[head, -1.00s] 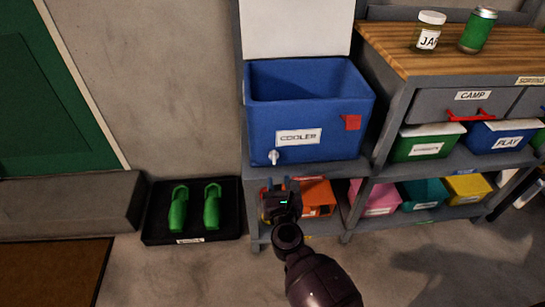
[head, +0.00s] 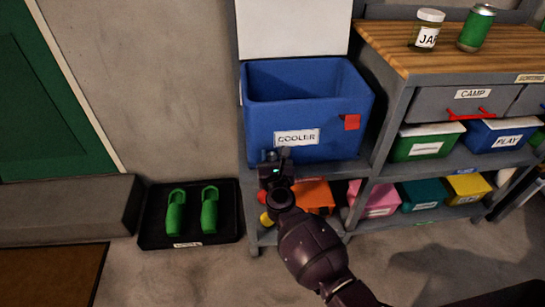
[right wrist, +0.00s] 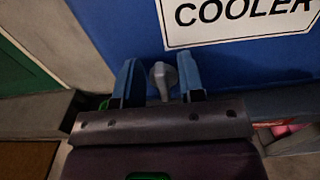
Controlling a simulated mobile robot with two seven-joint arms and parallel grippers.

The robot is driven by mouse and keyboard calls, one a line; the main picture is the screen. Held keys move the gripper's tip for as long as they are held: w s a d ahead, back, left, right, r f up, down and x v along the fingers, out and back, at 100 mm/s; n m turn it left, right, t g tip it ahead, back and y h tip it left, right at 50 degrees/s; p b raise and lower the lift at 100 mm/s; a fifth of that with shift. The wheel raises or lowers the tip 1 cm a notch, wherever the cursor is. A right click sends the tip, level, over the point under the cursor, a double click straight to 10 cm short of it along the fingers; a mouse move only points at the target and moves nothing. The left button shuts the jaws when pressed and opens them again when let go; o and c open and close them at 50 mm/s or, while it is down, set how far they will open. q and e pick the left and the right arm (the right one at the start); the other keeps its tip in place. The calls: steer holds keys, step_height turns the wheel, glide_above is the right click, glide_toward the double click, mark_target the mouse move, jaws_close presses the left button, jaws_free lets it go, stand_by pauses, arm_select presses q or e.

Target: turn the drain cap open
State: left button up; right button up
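The blue cooler (head: 305,118) stands open-topped on a grey shelf, with a white COOLER label on its front. Its grey-white drain cap (right wrist: 162,80) sits low on the front face, below and left of the label in the right wrist view. My right gripper (head: 275,156) is at the cooler's lower front and hides the cap in the head view. In the right wrist view, my right gripper's (right wrist: 160,82) two blue fingers stand apart on either side of the cap, with a visible gap at each side. My left gripper is out of view.
A grey shelf unit (head: 372,172) holds an orange bin (head: 315,196), a pink bin (head: 376,198) and other bins right of my arm. A black tray (head: 160,232) with green shoes lies on the floor at left. A wooden worktop (head: 390,50) is at upper right.

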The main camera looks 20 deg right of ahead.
steer(key=shift+c, duration=0.4)
jaws_close()
